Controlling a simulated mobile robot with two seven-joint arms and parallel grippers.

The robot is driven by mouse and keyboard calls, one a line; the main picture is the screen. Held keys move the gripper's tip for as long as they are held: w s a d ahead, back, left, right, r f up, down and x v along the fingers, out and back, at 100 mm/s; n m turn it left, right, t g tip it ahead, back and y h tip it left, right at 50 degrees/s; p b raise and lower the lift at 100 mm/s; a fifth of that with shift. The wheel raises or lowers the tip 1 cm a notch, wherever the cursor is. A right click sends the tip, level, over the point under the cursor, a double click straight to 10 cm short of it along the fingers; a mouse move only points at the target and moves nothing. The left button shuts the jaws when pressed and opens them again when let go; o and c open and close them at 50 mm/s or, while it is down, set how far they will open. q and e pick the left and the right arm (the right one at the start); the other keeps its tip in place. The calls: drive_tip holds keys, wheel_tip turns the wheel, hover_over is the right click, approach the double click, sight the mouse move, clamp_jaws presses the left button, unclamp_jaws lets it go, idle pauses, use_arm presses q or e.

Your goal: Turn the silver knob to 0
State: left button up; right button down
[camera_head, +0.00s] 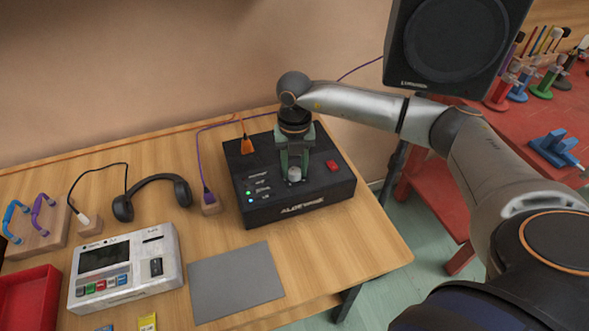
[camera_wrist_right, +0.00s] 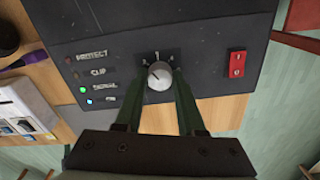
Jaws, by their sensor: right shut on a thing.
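The silver knob (camera_head: 294,174) is on top of a black amplifier box (camera_head: 325,196) on the wooden table. My right gripper (camera_head: 293,163) points down over the box, with its fingers shut on the knob from both sides. In the right wrist view, the knob (camera_wrist_right: 159,75) sits between the two green fingertips (camera_wrist_right: 159,82). A small scale with marks surrounds the knob; its digits are too small to read surely. My left gripper is not in view.
A red switch (camera_head: 332,165) is to the right of the knob, and lit status lamps (camera_wrist_right: 89,101) are to its left. A grey mat (camera_head: 236,282), headphones (camera_head: 152,181) and a white device (camera_head: 126,268) lie left. A large speaker (camera_head: 455,45) stands behind right.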

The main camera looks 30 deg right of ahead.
drive_tip(key=n+b, duration=0.1)
drive_tip(key=n, duration=0.4)
drive_tip(key=shift+n+b, duration=0.3)
drive_tip(key=shift+b, duration=0.1)
drive_tip(key=n+b, duration=0.1)
drive_tip(key=n, duration=0.4)
drive_tip(key=shift+b, duration=0.35)
drive_tip(key=n+b, duration=0.1)
drive_tip(key=n, duration=0.3)
drive_tip(key=n+b, duration=0.1)
drive_tip(key=n, duration=0.3)
drive_tip(key=shift+n, duration=0.8)
drive_tip(key=shift+b, duration=0.3)
drive_tip(key=shift+n, duration=0.3)
drive_tip(key=c, duration=0.5)
unclamp_jaws()
